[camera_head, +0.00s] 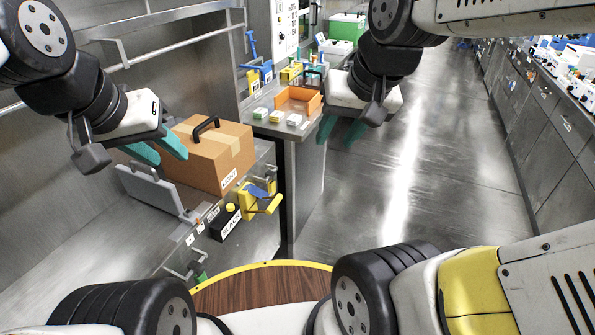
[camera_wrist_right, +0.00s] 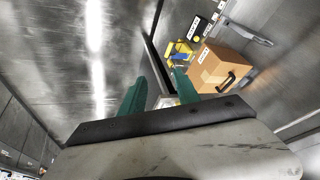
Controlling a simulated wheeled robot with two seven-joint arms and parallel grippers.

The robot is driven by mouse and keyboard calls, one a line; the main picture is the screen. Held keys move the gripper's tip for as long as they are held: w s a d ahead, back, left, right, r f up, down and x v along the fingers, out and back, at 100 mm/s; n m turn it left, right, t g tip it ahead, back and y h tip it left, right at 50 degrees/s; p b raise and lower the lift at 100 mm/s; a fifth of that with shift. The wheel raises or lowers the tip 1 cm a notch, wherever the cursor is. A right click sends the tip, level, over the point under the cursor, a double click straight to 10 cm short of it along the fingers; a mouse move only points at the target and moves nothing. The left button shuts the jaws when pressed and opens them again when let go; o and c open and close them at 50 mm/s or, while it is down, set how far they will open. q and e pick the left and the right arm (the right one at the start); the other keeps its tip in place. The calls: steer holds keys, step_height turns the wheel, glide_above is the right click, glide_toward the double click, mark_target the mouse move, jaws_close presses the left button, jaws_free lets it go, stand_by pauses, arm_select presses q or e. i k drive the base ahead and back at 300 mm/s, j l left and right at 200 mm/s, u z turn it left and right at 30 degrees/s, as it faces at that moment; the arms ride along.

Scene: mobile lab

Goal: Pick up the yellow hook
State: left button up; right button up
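The yellow hook (camera_head: 262,204) is in the head view at the front right end of the left counter, just right of the black box. A blue piece (camera_head: 262,190) lies against its upper part. In the wrist view the yellow hook (camera_wrist_right: 178,58) is small and partly covered by the blue piece. My left gripper (camera_head: 160,150) is open and empty, above and left of the cardboard box. My right gripper (camera_head: 341,132) is open and empty in the air over the aisle, up and to the right of the hook; its teal fingers also show in the wrist view (camera_wrist_right: 160,90).
A cardboard box (camera_head: 208,158) with a black handle stands left of the hook. A black labelled box (camera_head: 225,222) and a grey panel (camera_head: 152,190) are nearby. An orange tray (camera_head: 298,100) and small blocks sit on the farther counter. The aisle floor (camera_head: 400,180) is clear.

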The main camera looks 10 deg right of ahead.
mark_target(270, 185)
steer(key=z, duration=0.1)
steer(key=j+u, duration=0.1)
steer(key=u, duration=0.4)
steer(key=i+u, duration=0.1)
steer(key=u, duration=0.9)
steer(key=k, duration=0.2)
steer(key=k+z, duration=0.15)
steer(key=z, duration=0.2)
steer(key=k+z, duration=0.15)
steer(key=z, duration=0.2)
steer(key=k+z, duration=0.1)
steer(key=z, duration=0.25)
steer(key=i+j+z, duration=0.4)
steer(key=j+z, duration=0.2)
steer(key=i+l+z, duration=0.1)
steer(key=i+l, duration=0.2)
steer(key=i, duration=0.2)
